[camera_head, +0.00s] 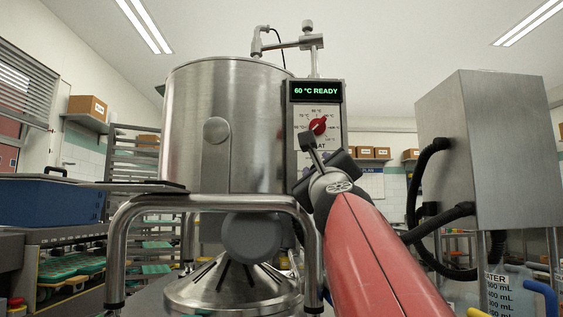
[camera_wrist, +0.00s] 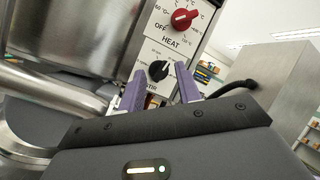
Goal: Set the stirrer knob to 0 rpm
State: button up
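The stirrer knob (camera_wrist: 159,70) is black and sits on the white panel below the red heat knob in the wrist view. A pale mark shows at its upper right, but the scale around it is too small to read. My gripper (camera_wrist: 160,84) is open, with its two purple fingers on the left and right of the knob. I cannot tell whether either finger touches it. In the head view my gripper (camera_head: 318,160) is in front of the lower panel and hides the stirrer knob.
The red heat knob (camera_head: 318,125) is just above, under a display (camera_head: 316,90) reading "60 °C READY". A steel tank (camera_head: 225,120) stands left of the panel. A bent steel tube frame (camera_head: 210,203) is in front. A steel cabinet (camera_head: 490,150) with black hoses stands at right.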

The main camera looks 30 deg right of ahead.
jog(key=w+d+r+m+g+h+p, duration=0.1)
jog(key=w+d+m+p, duration=0.2)
jog(key=w+d+m, duration=0.3)
jog(key=m, duration=0.5)
jog(key=shift+r+g, duration=0.2)
jog(key=shift+g, duration=0.1)
jog(key=shift+c, duration=0.2)
grip_shut()
